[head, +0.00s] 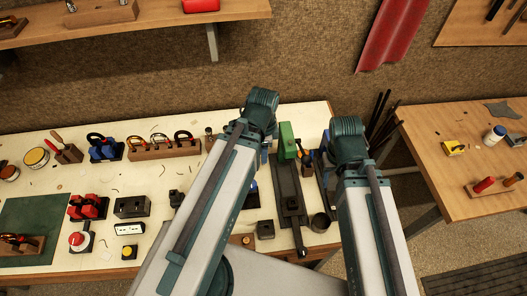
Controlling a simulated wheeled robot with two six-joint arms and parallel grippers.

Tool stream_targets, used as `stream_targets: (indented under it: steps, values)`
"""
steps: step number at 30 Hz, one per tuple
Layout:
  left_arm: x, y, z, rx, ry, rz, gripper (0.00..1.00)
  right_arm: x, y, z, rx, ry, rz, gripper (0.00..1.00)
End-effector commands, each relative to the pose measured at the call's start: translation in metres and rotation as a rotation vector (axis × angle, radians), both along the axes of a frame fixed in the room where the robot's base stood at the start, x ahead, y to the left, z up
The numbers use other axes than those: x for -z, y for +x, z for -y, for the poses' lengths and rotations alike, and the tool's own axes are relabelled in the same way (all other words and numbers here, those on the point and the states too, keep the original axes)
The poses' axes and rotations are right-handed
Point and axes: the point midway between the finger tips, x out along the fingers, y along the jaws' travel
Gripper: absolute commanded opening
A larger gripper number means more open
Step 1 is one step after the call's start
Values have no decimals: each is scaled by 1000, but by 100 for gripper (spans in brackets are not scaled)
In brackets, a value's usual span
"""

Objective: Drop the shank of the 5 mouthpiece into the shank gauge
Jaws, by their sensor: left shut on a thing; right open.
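My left gripper (265,148) hangs below its wrist over the middle of the bench, mostly hidden behind its own arm. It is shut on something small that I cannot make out. My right gripper (326,150) is open, to the right beside the green vise-like tool, partly hidden by its wrist. I cannot make out the 5 mouthpiece or its number. A small dark block (266,229) stands between the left arm and the long dark tool; I cannot tell whether it is the shank gauge.
A long dark tool with a green head (287,141) lies between my arms. A dark cup (320,222) stands near the front edge. Wooden racks (165,150), red blocks (88,206) and a green mat (25,224) fill the left bench. A second wooden table (450,180) stands right.

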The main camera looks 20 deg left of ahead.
Motion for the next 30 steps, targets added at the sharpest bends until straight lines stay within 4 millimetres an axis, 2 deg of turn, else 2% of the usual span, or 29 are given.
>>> stream_targets:
  steps: [21, 30]
  values:
    - [-37, 0, 0, 0, 0, 0, 0, -37, 0, 0, 0, 0, 0, 50]
    - [-36, 0, 0, 0, 0, 0, 0, -37, 0, 0, 0, 0, 0, 50]
